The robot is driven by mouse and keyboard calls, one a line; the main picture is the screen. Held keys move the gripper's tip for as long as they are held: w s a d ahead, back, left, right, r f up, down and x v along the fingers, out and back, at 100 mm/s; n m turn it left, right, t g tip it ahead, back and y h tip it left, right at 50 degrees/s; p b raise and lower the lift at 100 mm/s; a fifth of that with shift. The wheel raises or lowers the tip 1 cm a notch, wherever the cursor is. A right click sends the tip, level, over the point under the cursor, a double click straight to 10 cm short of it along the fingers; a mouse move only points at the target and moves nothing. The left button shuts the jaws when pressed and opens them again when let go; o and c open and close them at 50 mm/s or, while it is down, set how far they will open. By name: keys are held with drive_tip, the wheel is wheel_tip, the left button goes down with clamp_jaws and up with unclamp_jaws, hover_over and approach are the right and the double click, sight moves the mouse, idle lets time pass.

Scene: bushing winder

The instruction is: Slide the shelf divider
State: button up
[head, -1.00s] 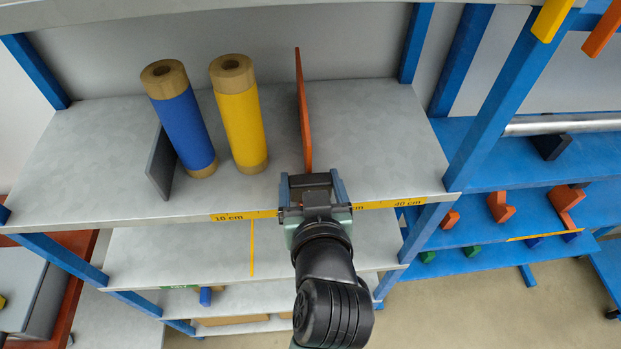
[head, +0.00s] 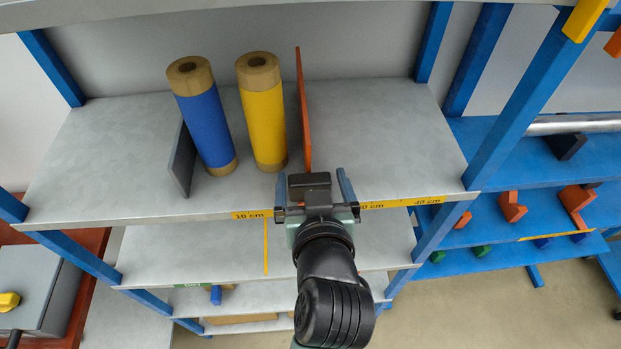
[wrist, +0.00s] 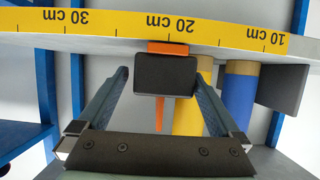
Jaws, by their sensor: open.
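The orange divider (head: 304,115) stands upright across the shelf, just right of the yellow roll (head: 263,115), with a narrow gap between them. Its front end (wrist: 168,47) meets the yellow ruler strip (wrist: 118,21) near the 20 cm label. A dark block (wrist: 166,75) sits at the divider's front, between my fingers; it seems to be its grip. My gripper (head: 314,188) is open at the shelf's front edge. In the wrist view my gripper (wrist: 160,90) has a finger on either side of the block, with a clear gap each side.
A blue roll (head: 207,125) stands left of the yellow one, with a grey divider (head: 183,160) at its left. The shelf (head: 385,135) is bare right of the orange divider. Blue posts (head: 535,95) bound the right side. Another blue rack (head: 510,160) stands beyond.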

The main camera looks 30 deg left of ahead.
drive_tip(key=shift+s+a+r, duration=0.1)
drive_tip(key=shift+s+a, duration=0.1)
drive_tip(key=shift+s, duration=0.05)
drive_tip(key=p+v, duration=0.7)
drive_tip(key=v, duration=0.5)
drive_tip(key=shift+s+d, duration=0.25)
drive_tip(key=shift+d, duration=0.1)
